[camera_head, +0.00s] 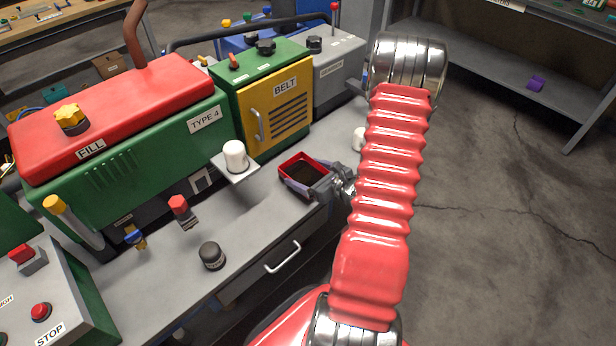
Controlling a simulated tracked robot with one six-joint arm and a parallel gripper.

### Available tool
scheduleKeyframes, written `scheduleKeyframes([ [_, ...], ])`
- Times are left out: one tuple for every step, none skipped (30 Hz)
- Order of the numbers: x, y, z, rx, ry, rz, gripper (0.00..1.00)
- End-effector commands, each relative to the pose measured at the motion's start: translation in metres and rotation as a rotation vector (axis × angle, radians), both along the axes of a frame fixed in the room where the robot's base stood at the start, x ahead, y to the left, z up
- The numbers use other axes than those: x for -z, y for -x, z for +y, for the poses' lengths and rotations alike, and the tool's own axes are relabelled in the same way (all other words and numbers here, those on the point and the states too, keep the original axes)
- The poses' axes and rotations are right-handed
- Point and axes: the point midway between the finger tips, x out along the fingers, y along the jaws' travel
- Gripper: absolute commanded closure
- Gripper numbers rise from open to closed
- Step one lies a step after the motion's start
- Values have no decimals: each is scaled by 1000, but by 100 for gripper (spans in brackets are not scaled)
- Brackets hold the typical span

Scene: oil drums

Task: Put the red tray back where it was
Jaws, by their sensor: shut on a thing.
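The red tray (293,160) is a small square open tray with a dark inside. It sits on or just above the grey bench top, right of the white cylinder and in front of the yellow BELT door; I cannot tell whether it touches the bench. My gripper (306,184) is shut on the tray at its near side, with jaws along its left and near edges. The gripper hides part of the tray's near and right walls. My red ribbed arm stands to the right of it.
A white cylinder (235,157) stands on a small shelf left of the tray. A black-capped jar (211,255) stands on the bench (165,280) near the front. The green machine with the BELT door (275,108) rises behind. Another white cylinder (358,139) is partly hidden by my arm.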

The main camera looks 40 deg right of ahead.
Motion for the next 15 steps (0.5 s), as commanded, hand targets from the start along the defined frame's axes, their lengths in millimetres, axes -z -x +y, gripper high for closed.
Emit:
scheduleKeyframes([
  [7,0,0,-1,-1,1,38],
  [10,0,0,0,-2,1,38],
  [14,0,0,0,-1,1,38],
  [16,0,0,0,-1,1,38],
  [19,0,0,0,-1,1,38],
  [21,0,0,0,0,0,38],
  [22,0,0,0,0,0,38],
  [22,0,0,0,1,0,38],
  [23,0,0,0,1,-1,38],
  [23,-1,0,0,1,-1,38],
  [23,-1,0,0,1,-1,38],
  [22,-1,0,0,1,-1,38],
  [22,-1,0,0,1,-1,38],
  [22,-1,0,0,1,-1,38],
  [22,-1,0,0,1,-1,38],
])
